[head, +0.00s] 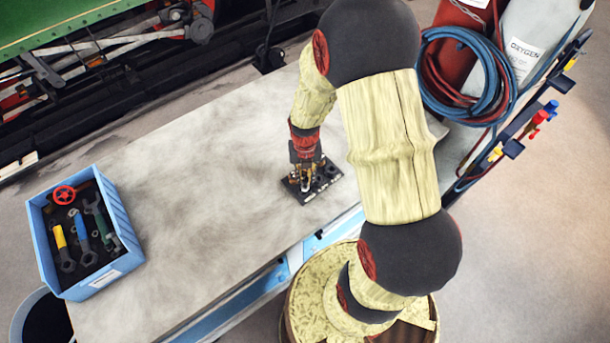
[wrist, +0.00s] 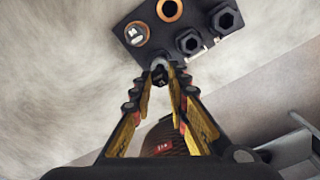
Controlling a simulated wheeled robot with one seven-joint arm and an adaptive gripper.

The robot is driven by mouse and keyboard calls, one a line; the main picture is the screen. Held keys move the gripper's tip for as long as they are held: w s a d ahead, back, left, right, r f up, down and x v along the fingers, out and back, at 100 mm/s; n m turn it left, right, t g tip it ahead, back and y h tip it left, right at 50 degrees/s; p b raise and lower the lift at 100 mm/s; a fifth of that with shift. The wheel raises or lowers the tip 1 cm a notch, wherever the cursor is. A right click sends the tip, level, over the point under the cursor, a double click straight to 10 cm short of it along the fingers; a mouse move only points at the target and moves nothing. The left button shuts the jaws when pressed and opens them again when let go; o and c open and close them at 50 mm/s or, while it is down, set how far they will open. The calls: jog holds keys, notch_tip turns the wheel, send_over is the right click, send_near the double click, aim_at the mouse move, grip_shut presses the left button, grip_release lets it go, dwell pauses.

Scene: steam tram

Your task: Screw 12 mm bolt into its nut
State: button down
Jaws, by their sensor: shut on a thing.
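A black block (head: 326,183) lies on the bench below my gripper (head: 305,181). In the wrist view the block (wrist: 155,52) carries two copper-coloured rings, one (wrist: 170,9) open and one (wrist: 137,34) with a grey marked piece in it, and two black hex-shaped nuts (wrist: 188,42), (wrist: 227,18). My gripper (wrist: 167,72) is shut on a small dark bolt (wrist: 159,73) at the near edge of the block. Its size mark cannot be read. The fingers hide much of the bolt, and I cannot tell whether its end is inside a nut.
A blue crate (head: 40,222) of tools stands at the left end of the grey bench (head: 200,190). Hoses (head: 450,95) and gas cylinders (head: 530,45) stand at the upper right. The bench between crate and block is clear.

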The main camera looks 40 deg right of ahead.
jog(key=shift+f+b, duration=0.75)
jog(key=shift+f, duration=0.45)
dwell(1.6)
jog(key=c, duration=2.3)
grip_release()
grip_shut()
jog(key=m, duration=0.4)
jog(key=shift+m, duration=1)
